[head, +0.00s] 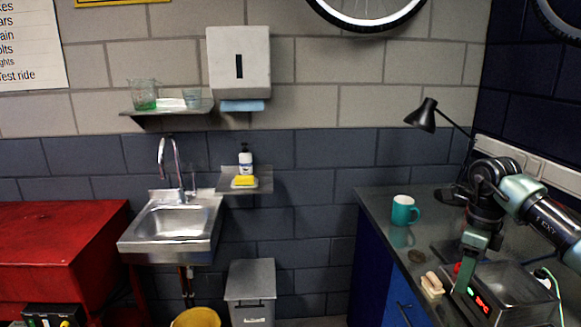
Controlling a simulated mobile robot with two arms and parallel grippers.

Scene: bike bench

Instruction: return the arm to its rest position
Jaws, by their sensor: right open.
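My right arm comes in from the right edge over the grey counter (377,205). Its gripper (467,268) points down and is open, just above the back left part of a metal box with a lit red display (505,290). A small red item (457,267) shows beside the fingertips; I cannot tell whether they touch it. I see nothing held. My left gripper is not in view.
A steel sink (177,221), red cabinet (55,245) and grey bin (250,283) stand left.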

